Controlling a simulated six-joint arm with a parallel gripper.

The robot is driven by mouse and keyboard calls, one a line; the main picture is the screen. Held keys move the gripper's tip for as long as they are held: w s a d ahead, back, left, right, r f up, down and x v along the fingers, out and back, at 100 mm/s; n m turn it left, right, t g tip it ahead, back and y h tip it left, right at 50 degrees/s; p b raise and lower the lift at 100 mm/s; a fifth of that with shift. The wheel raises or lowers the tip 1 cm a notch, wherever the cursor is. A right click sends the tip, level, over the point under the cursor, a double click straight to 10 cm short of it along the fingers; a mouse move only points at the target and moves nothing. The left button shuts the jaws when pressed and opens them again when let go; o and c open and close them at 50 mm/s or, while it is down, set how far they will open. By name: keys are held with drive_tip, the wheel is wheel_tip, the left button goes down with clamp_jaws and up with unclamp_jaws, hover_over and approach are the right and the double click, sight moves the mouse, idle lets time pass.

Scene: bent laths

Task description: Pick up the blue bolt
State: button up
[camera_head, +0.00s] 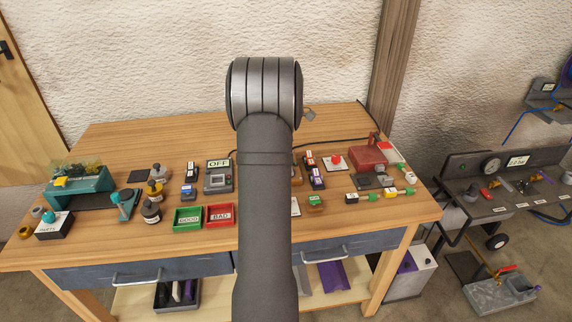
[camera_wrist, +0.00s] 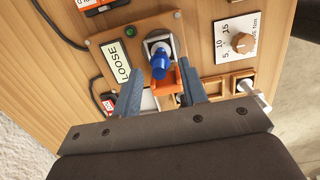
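The blue bolt (camera_wrist: 159,64) shows in the wrist view, standing in a square grey socket on a wooden-edged fixture (camera_wrist: 96,48) with a label reading LOOSE. My gripper (camera_wrist: 159,84) is open, its two blue-grey fingers spread wide to the left and right of the bolt's near side. The fingers look empty, and I cannot tell how far above the bolt they are. An orange part (camera_wrist: 168,84) lies just below the bolt, between the fingers and partly hidden. In the head view my arm covers the middle of the bench, hiding the gripper and bolt.
A dial panel (camera_wrist: 237,40) and a small wooden-framed box (camera_wrist: 243,84) sit to the right in the wrist view. In the head view, the workbench (camera_head: 110,140) carries a green tray (camera_head: 188,226), a red tray (camera_head: 219,224) and a red device (camera_head: 368,157).

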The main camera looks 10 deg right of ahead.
drive_tip(key=f, duration=0.4)
drive_tip(key=shift+d+f, duration=0.25)
drive_tip(key=shift+c, duration=0.5)
clamp_jaws()
drive_tip(key=shift+r, duration=0.15)
